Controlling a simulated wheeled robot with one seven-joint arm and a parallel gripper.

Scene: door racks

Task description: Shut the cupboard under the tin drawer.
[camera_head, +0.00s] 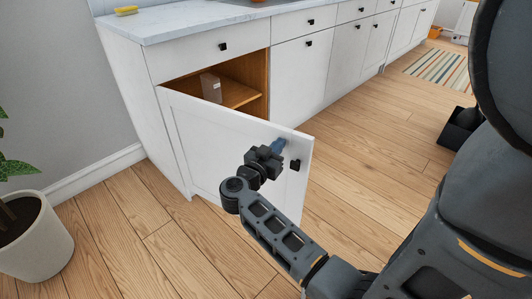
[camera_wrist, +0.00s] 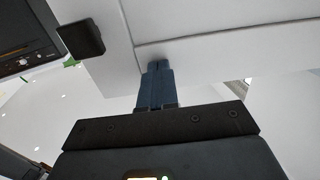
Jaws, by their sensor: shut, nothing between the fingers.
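The white cupboard door (camera_head: 215,145) stands open in the head view, hinged at its left and swung out from the cabinet. Above the opening is the white drawer (camera_head: 215,52) with a small black knob; it is shut. A black knob (camera_head: 295,164) sits near the door's free edge. My gripper (camera_head: 277,146) is shut and empty, its blue fingertips at the door's outer face just left of the knob. In the wrist view the fingers (camera_wrist: 157,72) reach the door panel (camera_wrist: 215,50), with the knob (camera_wrist: 80,38) to the left; they look to be touching it.
Inside the cupboard a clear box (camera_head: 211,87) stands on a wooden shelf (camera_head: 235,94). A potted plant (camera_head: 35,240) stands on the floor at the left. A yellow sponge (camera_head: 126,10) lies on the countertop (camera_head: 185,20). Wood floor is clear around the door.

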